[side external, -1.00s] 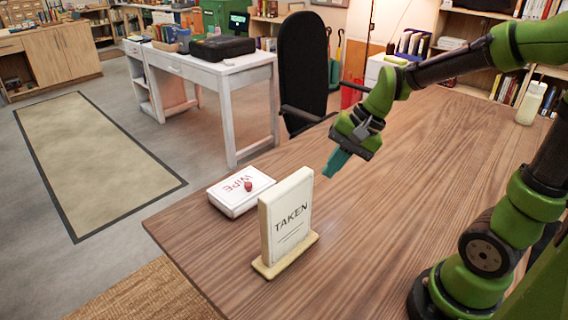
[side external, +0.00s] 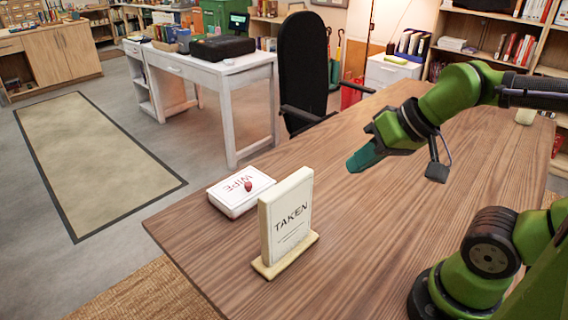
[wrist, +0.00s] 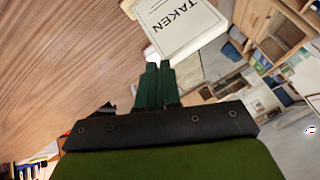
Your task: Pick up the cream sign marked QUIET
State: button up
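A cream sign (side external: 286,215) stands upright on its base near the front edge of the wooden table. Its face reads TAKEN; I see no sign reading QUIET. The TAKEN sign also shows in the wrist view (wrist: 178,27), beyond my fingertips. My gripper (side external: 360,161) is above the table, right of and apart from the sign, pointing left and slightly down. In the wrist view its green fingers (wrist: 155,80) are together with nothing seen between them.
The wooden table (side external: 390,240) is clear between the sign and my arm's base. A black chair (side external: 303,70) stands behind the table. A white desk (side external: 215,75) with a black case (side external: 222,47) is farther back. A pale object (side external: 525,116) sits at the table's far right.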

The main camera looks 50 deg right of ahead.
jog(key=o, duration=0.9)
